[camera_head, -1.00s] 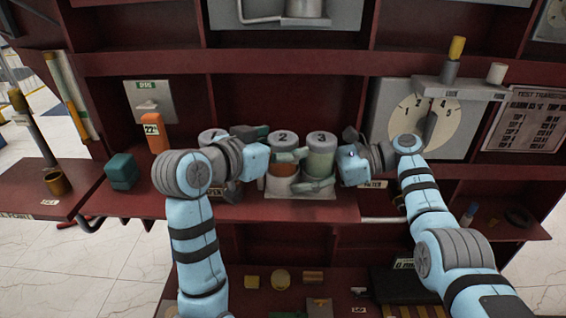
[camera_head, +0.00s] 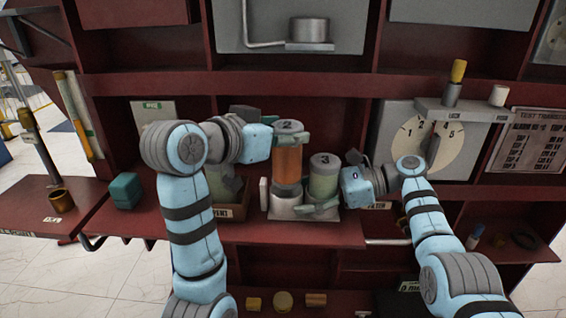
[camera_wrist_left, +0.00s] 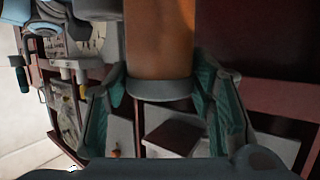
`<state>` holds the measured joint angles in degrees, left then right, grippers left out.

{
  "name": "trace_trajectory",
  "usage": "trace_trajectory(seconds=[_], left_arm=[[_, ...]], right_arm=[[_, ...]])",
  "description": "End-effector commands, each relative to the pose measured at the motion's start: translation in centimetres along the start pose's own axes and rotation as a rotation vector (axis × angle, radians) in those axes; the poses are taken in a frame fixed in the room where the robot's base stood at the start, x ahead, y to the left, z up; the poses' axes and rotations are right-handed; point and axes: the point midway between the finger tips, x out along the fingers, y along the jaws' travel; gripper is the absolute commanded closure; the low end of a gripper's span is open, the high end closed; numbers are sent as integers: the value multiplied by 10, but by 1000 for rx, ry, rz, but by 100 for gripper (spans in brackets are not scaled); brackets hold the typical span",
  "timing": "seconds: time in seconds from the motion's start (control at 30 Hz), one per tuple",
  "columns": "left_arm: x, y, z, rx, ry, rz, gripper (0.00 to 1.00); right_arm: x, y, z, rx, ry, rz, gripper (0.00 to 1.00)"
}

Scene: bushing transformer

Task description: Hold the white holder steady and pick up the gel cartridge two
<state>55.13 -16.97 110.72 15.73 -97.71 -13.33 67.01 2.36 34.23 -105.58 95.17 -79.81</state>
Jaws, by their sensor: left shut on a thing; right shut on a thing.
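Gel cartridge two (camera_head: 289,165) is an orange cylinder with grey ends, marked 2 on top. It stands upright, raised above cartridge three (camera_head: 323,180), its lower end at or just above the white holder (camera_head: 285,207). My left gripper (camera_head: 288,140) is shut around its upper part from the left. The left wrist view shows the orange body (camera_wrist_left: 160,40) between the green-padded fingers. My right gripper (camera_head: 318,206) comes from the right, low in front of cartridge three, shut at the white holder; its exact contact is partly hidden. Cartridge three, greenish, stands in the holder.
A greenish cylinder (camera_head: 222,187) stands partly hidden behind my left arm. A teal block (camera_head: 124,190) is at the shelf's left. A dial panel (camera_head: 440,135) and a ledge with small posts (camera_head: 465,108) stand at the right. The upper shelf edge (camera_head: 235,84) runs above.

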Motion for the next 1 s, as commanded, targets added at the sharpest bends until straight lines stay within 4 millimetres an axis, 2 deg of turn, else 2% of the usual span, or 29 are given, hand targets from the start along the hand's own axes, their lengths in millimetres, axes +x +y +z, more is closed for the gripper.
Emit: trace_trajectory(seconds=[0.03, 0.2, 0.33, 0.43, 0.63, 0.67, 0.8, 1.0], left_arm=[[-6, 0, -19, 5, 6, -2, 100], [-22, 0, -72, 4, 3, -2, 100], [-30, 0, -96, 2, 2, -2, 100], [-32, 0, -103, 0, 1, -1, 100], [-32, 0, -104, 0, 1, -1, 100], [-32, 0, -104, 0, 1, -1, 100], [-32, 0, -103, 0, 1, -1, 100], [-32, 0, -103, 0, 1, 0, 100]], right_arm=[[0, 0, 0, 1, 1, 0, 58], [0, 0, 0, 1, 1, 0, 58], [0, 0, 0, 1, 1, 0, 58], [0, 0, 0, 1, 1, 0, 58], [0, 0, 0, 1, 1, 0, 58], [0, 0, 0, 1, 1, 0, 41], [0, 0, 0, 1, 0, 0, 18], [0, 0, 0, 0, 0, 0, 18]])
